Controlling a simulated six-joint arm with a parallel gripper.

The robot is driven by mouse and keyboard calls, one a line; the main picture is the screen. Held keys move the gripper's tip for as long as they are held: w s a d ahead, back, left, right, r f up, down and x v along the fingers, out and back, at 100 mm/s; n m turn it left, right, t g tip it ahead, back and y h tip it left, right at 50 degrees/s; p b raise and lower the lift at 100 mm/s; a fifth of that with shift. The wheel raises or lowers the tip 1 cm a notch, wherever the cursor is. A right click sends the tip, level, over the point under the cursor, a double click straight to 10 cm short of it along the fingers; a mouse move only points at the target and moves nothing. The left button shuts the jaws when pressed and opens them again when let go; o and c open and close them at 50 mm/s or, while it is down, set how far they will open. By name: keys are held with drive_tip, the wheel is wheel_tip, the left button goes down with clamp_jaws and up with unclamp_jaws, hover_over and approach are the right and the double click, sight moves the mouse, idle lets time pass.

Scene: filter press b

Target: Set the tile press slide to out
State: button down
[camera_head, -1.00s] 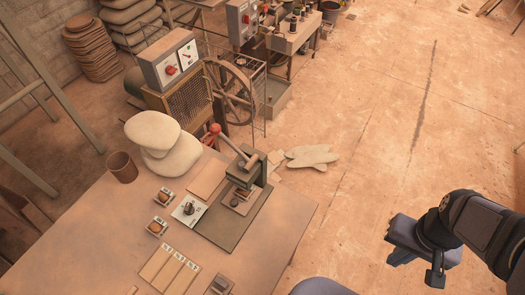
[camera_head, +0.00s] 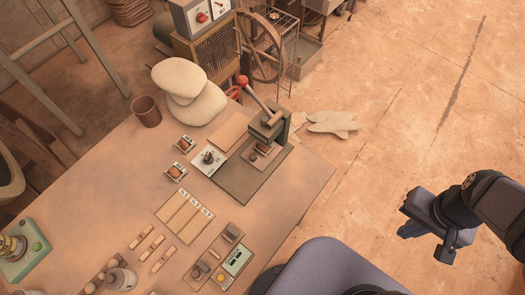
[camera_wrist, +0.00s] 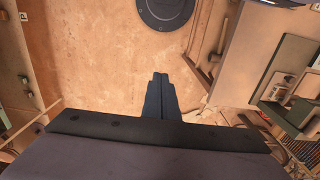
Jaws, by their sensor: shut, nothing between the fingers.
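The tile press (camera_head: 273,128) stands on the table, a dark green frame with a lever ending in a red knob (camera_head: 242,80). Its slide (camera_head: 262,157), a small brownish carriage, sits at the press's front on a dark green base plate (camera_head: 232,183); I cannot tell its exact setting. In the wrist view, the press (camera_wrist: 285,72) shows at the right edge, partly cut off. My gripper (camera_head: 408,230) is well right of the table, over the floor, apart from the press. Its dark fingers (camera_wrist: 158,97) are together and empty in the wrist view.
Floor around my gripper is clear.

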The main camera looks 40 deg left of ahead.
sight(254, 160)
drive_tip(key=c, duration=2.4)
unclamp_jaws()
drive_tip(key=shift+c, duration=0.2)
